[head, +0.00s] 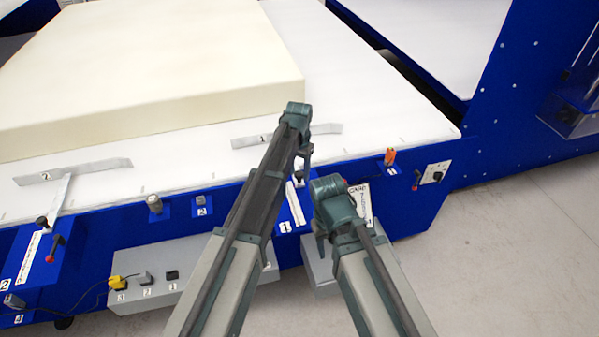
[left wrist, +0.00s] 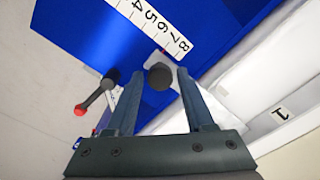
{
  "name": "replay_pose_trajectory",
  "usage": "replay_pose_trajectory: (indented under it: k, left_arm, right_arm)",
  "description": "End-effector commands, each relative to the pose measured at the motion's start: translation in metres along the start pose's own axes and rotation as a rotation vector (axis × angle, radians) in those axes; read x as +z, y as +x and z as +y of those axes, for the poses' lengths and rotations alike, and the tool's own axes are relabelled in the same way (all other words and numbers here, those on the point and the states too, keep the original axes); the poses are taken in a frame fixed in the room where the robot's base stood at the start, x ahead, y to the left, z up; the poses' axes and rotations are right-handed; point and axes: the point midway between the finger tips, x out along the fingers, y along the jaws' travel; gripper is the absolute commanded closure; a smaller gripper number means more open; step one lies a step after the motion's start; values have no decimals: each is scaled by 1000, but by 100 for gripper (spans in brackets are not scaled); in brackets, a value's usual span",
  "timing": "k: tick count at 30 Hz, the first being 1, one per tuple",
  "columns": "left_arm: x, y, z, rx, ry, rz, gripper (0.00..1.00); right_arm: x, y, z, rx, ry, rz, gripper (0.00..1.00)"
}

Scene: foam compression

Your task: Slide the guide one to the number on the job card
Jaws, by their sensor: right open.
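Guide one, a flat grey bar labelled 1 (head: 325,129), lies on the white bed in front of the foam block (head: 150,70); its label side also shows in the left wrist view (left wrist: 279,114). Its round black knob (left wrist: 160,76) lies between the fingertips of my left gripper (head: 304,165), with small gaps on both sides. That gripper (left wrist: 160,73) is open. A numbered scale (left wrist: 160,28) runs beside the knob, its 8 end nearest. The job card (head: 364,204) is partly hidden behind my right gripper (head: 319,235), which is open; I cannot read its number.
Guide two (head: 90,170) lies on the bed at the left. A red-ended lever (left wrist: 90,101) stands near my left gripper. A grey button box (head: 190,262) hangs on the front.

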Motion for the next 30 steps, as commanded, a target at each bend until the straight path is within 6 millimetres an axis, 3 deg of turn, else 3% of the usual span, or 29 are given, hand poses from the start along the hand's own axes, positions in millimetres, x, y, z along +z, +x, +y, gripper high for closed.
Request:
replay_pose_trajectory:
  k: [2,17,30]
  left_arm:
    - [0,0,0,0,0,-1,31]
    - [1,-8,1,1,0,-2,31]
    - [0,-64,0,1,0,-2,31]
  right_arm:
    - [0,0,0,0,0,0,50]
    - [0,-8,1,0,0,0,50]
    - [4,-63,6,0,0,0,50]
